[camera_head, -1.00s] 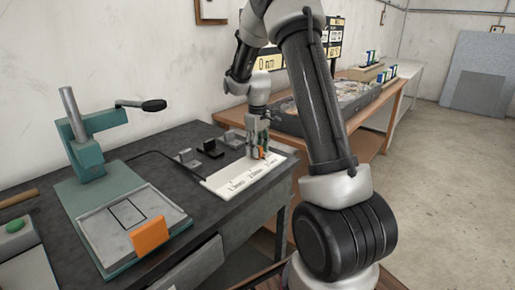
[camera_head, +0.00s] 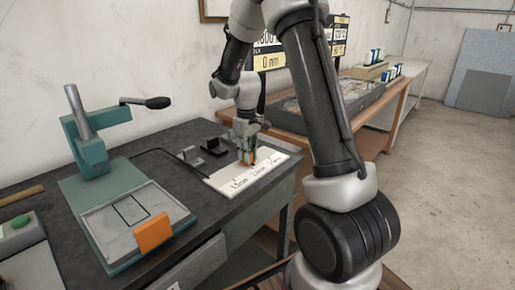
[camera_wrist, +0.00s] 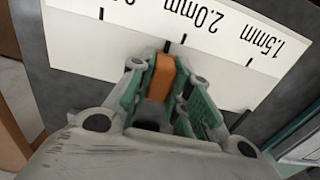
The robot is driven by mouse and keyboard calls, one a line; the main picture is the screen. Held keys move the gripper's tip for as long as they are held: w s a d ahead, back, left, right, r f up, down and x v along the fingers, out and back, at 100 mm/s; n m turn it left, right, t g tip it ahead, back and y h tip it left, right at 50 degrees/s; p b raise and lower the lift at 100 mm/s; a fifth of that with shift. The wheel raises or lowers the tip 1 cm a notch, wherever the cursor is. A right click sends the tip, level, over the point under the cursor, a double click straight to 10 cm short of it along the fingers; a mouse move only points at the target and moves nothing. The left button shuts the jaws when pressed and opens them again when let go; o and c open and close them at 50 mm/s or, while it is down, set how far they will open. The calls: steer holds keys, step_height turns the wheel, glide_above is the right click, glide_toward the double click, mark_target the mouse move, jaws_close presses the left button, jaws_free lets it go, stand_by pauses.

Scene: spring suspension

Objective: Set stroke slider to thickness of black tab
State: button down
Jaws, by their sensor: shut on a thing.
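The orange stroke slider (camera_wrist: 160,76) is between the green-padded fingers of my gripper (camera_wrist: 162,92), which is shut on it. In the wrist view it sits close to the 2.0mm tick of the white scale (camera_wrist: 75,50), a little to the picture left of that tick, on the side away from 1.5mm. In the head view my gripper (camera_head: 247,160) stands over the white scale (camera_head: 218,183), its fingers partly hiding the slider. A small black piece (camera_head: 213,147), perhaps the black tab, stands behind the scale. Its thickness cannot be read.
A grey piece (camera_head: 193,157) stands left of the black one. A teal press (camera_head: 90,150) with an orange block (camera_head: 152,232) on its plate is at the left.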

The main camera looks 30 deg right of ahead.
steer(key=s+a, duration=0.1)
steer(key=a, duration=0.2)
steer(key=s+a, duration=0.1)
steer(key=a, duration=0.3)
steer(key=s+a, duration=0.1)
steer(key=a, duration=0.2)
steer(key=shift+s+a, duration=0.15)
steer(key=shift+s, duration=0.2)
steer(key=c, duration=1.3)
jaws_free()
steer(key=shift+a, duration=0.1)
step_height(320, 180, up, 12)
steer(key=shift+r, duration=0.1)
